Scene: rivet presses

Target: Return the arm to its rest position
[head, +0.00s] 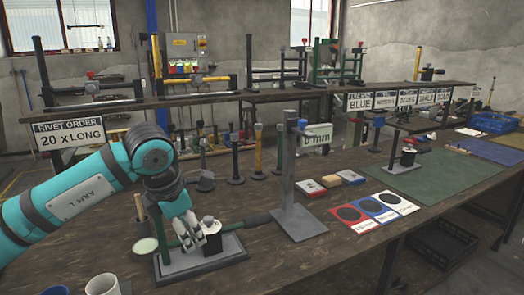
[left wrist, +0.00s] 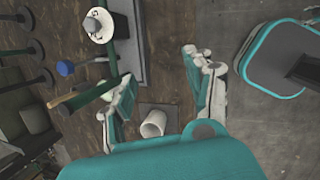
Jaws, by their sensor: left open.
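My left arm, teal and marked "ARM L", reaches in from the left of the head view. Its gripper (head: 187,238) is open, beside the small press with a grey base plate (head: 212,262) and a black cylinder with a grey knob (head: 212,232). The press's round top (left wrist: 99,25) shows at the upper left there. Whether a finger touches the press cannot be told. My right gripper is not in view.
A tall grey press stand (head: 293,185) rises right of the small press. A white mug (head: 103,285) stands at the front left, near the arm. Round-target cards (head: 375,209) and a green mat (head: 440,172) lie to the right. A raised shelf (head: 255,94) with racks runs behind.

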